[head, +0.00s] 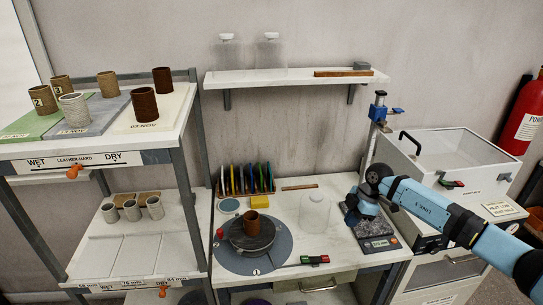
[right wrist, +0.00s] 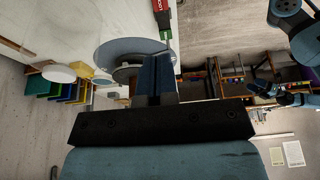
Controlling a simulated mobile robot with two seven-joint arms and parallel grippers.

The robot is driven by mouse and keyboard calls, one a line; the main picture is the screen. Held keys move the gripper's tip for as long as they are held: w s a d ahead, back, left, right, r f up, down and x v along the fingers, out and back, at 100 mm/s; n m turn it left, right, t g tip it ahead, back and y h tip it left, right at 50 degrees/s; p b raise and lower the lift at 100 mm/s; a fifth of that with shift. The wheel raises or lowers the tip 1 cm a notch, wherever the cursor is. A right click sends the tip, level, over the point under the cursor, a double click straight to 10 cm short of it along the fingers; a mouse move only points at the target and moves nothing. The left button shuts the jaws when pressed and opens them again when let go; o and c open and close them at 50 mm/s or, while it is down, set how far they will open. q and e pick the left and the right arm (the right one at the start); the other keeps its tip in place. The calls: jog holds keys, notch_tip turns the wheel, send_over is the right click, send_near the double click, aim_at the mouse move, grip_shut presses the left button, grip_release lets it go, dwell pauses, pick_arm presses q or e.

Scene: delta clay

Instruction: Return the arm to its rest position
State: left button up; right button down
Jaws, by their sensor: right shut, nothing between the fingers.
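My right arm (head: 435,205) comes in from the right over the bench, bent at a black joint. My right gripper (head: 354,213) points down near the digital scale at the bench's right side; whether it touches anything there I cannot tell. In the right wrist view its two blue fingers (right wrist: 155,78) are together with nothing between them. My left gripper does not show in the head view.
A brown cup (head: 251,222) stands on the round wheel (head: 240,248). A clear jar (head: 315,212) stands left of my right gripper. A shelf rack (head: 185,165) stands left.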

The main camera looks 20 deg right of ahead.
jog(key=shift+a, duration=0.1)
jog(key=s+a+f+t+y, duration=0.1)
jog(key=s+a+t+y, duration=0.25)
jog(key=a, duration=0.55)
jog(key=s+a+f+m+t+y, duration=0.1)
jog(key=s+a+t+y, duration=0.25)
jog(key=a, duration=0.55)
jog(key=s+a+f+t+y, duration=0.1)
jog(key=s+a+t+y, duration=0.2)
jog(key=a, duration=0.5)
jog(key=s+f+m+h, duration=0.5)
jog(key=s, duration=0.3)
jog(key=s+f+m+h, duration=0.5)
jog(key=s+f+m, duration=0.1)
jog(key=s, duration=0.2)
jog(key=shift+s+a+f+h, duration=0.2)
jog(key=shift+s+a+h, duration=0.2)
jog(key=shift+a, duration=0.05)
